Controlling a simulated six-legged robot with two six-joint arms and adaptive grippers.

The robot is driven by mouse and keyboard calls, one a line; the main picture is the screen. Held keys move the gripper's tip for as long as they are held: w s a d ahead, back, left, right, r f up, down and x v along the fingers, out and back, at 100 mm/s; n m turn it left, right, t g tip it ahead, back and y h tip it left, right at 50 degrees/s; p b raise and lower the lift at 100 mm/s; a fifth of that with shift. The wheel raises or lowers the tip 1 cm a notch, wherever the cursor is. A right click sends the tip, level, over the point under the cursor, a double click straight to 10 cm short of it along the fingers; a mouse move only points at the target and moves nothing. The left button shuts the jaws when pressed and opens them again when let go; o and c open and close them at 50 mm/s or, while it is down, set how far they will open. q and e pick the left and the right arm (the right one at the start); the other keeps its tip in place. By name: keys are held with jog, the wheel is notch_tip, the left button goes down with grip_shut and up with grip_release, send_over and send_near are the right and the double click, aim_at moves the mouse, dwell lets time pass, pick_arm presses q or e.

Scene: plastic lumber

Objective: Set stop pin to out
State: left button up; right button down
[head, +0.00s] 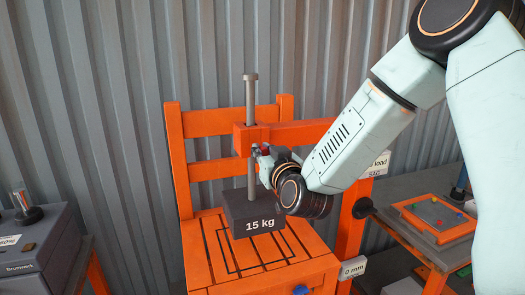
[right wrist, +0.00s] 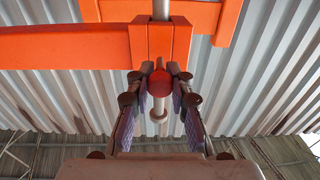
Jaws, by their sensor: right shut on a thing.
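The stop pin's red knob (right wrist: 159,83) sits at the front of the orange guide block, between the fingers of my right gripper (right wrist: 160,88). In the head view the right gripper (head: 262,158) is at the block's lower front, shut on the knob, with only a bit of red (head: 266,150) showing. The grey vertical rod (head: 251,95) passes through the orange block (head: 243,138). Below it, a dark weight marked 15 kg (head: 240,214) hangs just above the orange slatted table. How far the pin sticks out is hidden by the gripper. My left gripper is not in view.
The orange slatted table (head: 205,262) carries an upright frame behind the weight. A label reading 0 mm (head: 352,268) is at its right edge. A grey machine (head: 30,245) stands at left. An orange tray (head: 440,212) lies on a bench at right.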

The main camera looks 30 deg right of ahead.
aim_at(266, 152)
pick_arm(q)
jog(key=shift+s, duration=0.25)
pick_arm(e)
jog(key=shift+a+f, duration=0.1)
jog(key=shift+f, duration=0.1)
jog(key=c, duration=1.6)
grip_release()
jog(key=shift+s, duration=0.1)
jog(key=o, duration=0.4)
jog(key=shift+s+r, duration=0.35)
jog(key=shift+s, duration=0.2)
jog(key=shift+w+f, duration=0.3)
jog(key=shift+w, duration=0.25)
jog(key=v, duration=0.6)
jog(key=shift+s+r, duration=0.25)
jog(key=shift+s, duration=0.2)
jog(key=shift+s+f, duration=0.2)
jog(key=shift+a, duration=0.1)
